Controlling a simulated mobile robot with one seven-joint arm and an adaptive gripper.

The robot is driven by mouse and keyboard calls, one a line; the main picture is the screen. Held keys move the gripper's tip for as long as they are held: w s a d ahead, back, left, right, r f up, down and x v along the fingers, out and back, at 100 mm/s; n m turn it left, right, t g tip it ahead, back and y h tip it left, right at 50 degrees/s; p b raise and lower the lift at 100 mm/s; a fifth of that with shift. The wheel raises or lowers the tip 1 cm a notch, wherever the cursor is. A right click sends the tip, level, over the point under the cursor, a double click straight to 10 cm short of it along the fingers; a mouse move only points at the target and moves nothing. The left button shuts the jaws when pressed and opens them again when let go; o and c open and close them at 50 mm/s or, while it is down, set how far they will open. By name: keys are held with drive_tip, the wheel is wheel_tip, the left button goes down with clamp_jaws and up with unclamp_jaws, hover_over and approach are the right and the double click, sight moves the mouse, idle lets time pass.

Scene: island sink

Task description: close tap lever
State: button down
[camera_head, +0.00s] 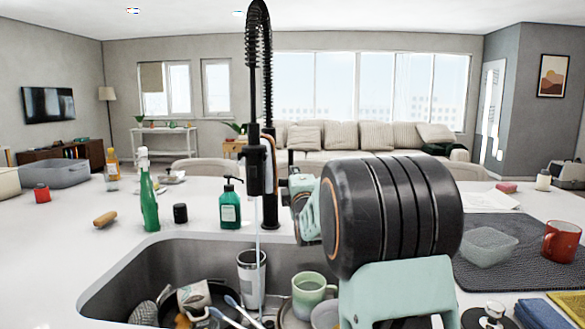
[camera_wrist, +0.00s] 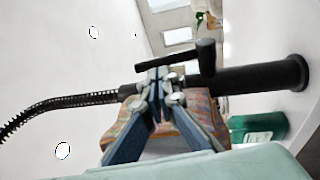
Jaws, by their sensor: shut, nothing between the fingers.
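The black tap (camera_head: 270,190) with a spring hose stands behind the sink, and a thin stream of water (camera_head: 257,245) falls from its spout. In the wrist view the tap (camera_wrist: 240,78) lies sideways, with its base at the right. In the head view my arm hides most of the gripper and the lever's surroundings.
The sink (camera_head: 130,285) holds a tumbler (camera_head: 251,275), a green mug (camera_head: 308,292) and other dishes. A red mug (camera_head: 561,242) stands on the right.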

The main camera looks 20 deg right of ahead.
sight(292, 161)
drive_tip(key=shift+x, duration=2.25)
drive_tip(key=shift+w+r+b, duration=0.1)
drive_tip(key=shift+w+b, duration=0.2)
drive_tip(key=shift+b, duration=0.5)
drive_tip(key=shift+w+d+r, duration=0.25)
drive_tip(key=shift+w+r, duration=0.05)
drive_tip(key=shift+r, duration=0.05)
drive_tip(key=shift+s+b, duration=0.15)
drive_tip(key=shift+b, duration=0.15)
